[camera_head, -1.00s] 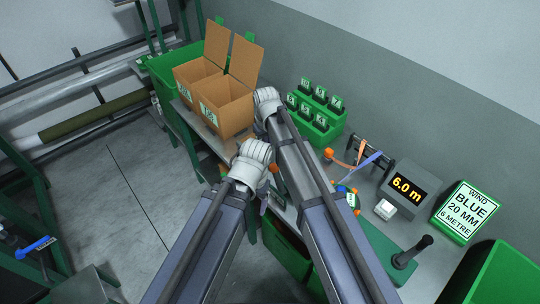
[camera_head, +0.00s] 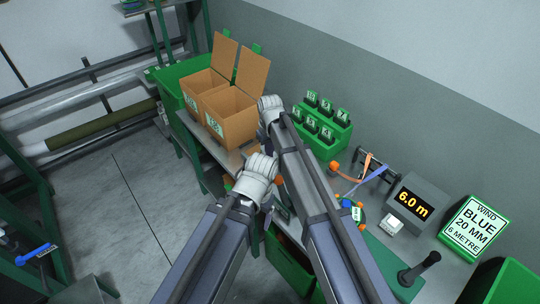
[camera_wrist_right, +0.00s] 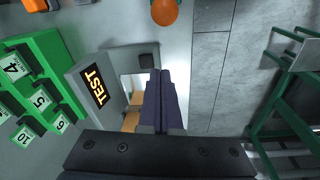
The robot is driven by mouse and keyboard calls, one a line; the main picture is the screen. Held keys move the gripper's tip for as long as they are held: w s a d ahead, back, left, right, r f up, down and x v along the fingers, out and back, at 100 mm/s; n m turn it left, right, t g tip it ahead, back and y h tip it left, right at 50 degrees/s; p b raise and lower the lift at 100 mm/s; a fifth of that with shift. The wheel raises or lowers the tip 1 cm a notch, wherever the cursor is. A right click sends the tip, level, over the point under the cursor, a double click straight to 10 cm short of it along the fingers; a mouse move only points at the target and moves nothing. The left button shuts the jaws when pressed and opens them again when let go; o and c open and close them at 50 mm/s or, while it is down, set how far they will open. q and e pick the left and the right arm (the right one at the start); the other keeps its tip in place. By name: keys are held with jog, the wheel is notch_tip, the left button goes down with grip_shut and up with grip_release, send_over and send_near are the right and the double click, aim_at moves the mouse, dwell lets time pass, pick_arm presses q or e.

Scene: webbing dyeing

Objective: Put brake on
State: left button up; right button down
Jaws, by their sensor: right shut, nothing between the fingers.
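No part is clearly readable as the brake. A blue lever (camera_head: 36,254) with a small unreadable label sits on a green frame at the lower left of the head view. A black upright handle (camera_head: 420,268) stands on a green plate at the lower right.
Open cartons (camera_head: 228,115) stand at the bench's far end. A green rack (camera_head: 322,128) of numbered pieces is against the wall. Clear floor (camera_head: 125,215) lies left of the bench.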

aim_at(281, 189)
notch_tip(281, 189, down, 9)
jog(key=b, duration=0.8)
jog(key=shift+s+d+r+p, duration=0.9)
jog(key=shift+s+d, duration=0.05)
jog(key=shift+s, duration=0.25)
jog(key=shift+s+d+r, duration=0.1)
jog(key=shift+s, duration=0.05)
jog(key=shift+s+d+r+t, duration=0.15)
jog(key=shift+s+d+t, duration=0.05)
jog(key=shift+t, duration=0.1)
